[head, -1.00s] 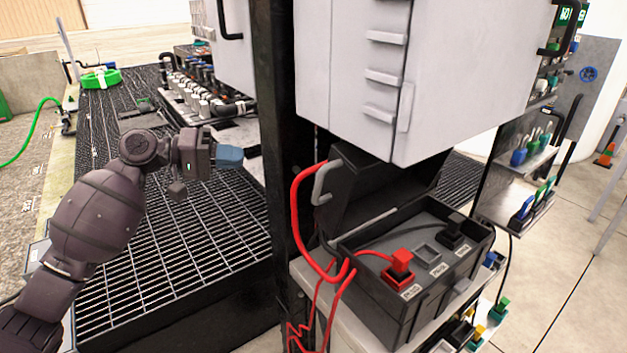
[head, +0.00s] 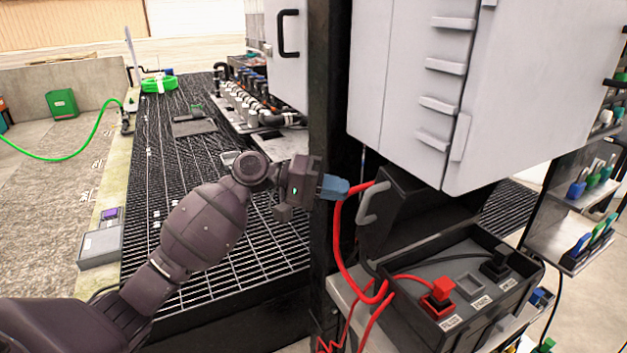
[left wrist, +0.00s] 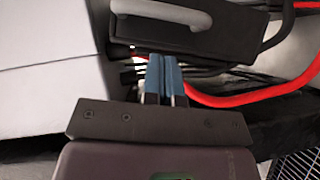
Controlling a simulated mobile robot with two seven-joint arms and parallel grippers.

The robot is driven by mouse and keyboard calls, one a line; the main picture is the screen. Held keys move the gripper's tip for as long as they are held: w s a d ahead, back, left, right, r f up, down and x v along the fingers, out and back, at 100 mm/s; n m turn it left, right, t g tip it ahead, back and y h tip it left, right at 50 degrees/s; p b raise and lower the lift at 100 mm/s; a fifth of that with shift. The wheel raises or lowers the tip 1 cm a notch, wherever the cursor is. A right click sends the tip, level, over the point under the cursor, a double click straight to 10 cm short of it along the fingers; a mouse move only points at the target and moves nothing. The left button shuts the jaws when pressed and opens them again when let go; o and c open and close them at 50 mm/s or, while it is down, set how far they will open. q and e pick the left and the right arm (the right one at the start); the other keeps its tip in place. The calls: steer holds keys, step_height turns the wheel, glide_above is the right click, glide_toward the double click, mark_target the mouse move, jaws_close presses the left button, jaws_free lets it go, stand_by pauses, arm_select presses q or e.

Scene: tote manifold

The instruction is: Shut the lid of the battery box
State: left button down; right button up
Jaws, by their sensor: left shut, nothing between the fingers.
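The black battery box (head: 455,285) sits on a light shelf at the lower right of the head view, open at the top. Its black lid (head: 410,205) stands raised at the back left, with a grey handle (head: 371,204) on its outer side. The lid also shows at the top of the left wrist view (left wrist: 180,35), with its handle (left wrist: 162,13). My left gripper (head: 345,187) is shut and empty, its blue fingers just left of the lid and handle. In the left wrist view the fingers (left wrist: 162,75) point at the lid; I cannot tell whether they touch it. My right gripper is out of view.
Red cables (head: 341,240) hang left of the box, close by my left fingers. Red (head: 440,290) and black (head: 495,263) terminals sit inside the box. A grey cabinet (head: 410,80) overhangs the lid. A black post (head: 330,130) stands behind my gripper.

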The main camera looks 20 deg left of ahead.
arm_select(q)
steer(key=d, duration=0.1)
steer(key=s+d+f, duration=0.1)
steer(key=shift+s+d, duration=0.3)
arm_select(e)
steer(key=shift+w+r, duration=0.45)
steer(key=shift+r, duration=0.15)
arm_select(q)
steer(key=shift+r+p, duration=0.1)
steer(key=shift+p, duration=0.2)
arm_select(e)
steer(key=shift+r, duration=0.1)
